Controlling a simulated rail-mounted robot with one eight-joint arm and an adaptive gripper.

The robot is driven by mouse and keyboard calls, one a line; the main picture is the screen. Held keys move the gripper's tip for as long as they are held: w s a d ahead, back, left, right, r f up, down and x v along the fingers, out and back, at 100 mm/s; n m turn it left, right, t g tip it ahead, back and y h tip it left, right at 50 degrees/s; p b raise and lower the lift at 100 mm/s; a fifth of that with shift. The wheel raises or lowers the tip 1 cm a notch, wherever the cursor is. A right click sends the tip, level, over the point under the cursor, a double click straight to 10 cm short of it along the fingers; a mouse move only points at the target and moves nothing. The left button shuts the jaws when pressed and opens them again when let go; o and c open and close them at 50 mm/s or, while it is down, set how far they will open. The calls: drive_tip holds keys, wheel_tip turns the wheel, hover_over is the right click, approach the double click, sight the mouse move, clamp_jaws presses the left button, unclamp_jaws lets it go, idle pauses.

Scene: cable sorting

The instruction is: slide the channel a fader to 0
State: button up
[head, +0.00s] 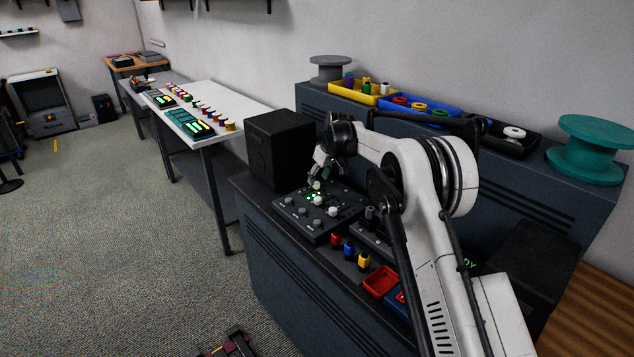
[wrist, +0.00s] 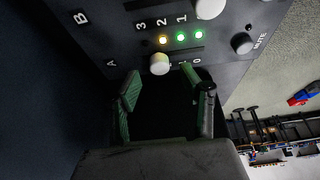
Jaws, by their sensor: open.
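The dark control panel (head: 318,222) with white knobs and lit indicators sits on the console in the head view. In the wrist view, the white channel A fader cap (wrist: 159,64) is near the letter A, left of the printed 1 and 0. A second white cap (wrist: 208,8) shows at the top edge. My gripper (wrist: 162,78) is open, its green-padded fingers on either side of the channel A cap's near side. I cannot tell whether they touch it.
One yellow and two green lights (wrist: 181,37) glow on the panel beside a MUTE button (wrist: 242,43). A black speaker box (head: 279,148) stands behind. Red, blue and yellow connectors (head: 349,250) and a red tray (head: 381,281) lie in front.

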sight(316, 185)
drive_tip(key=shift+x, duration=1.4)
clamp_jaws()
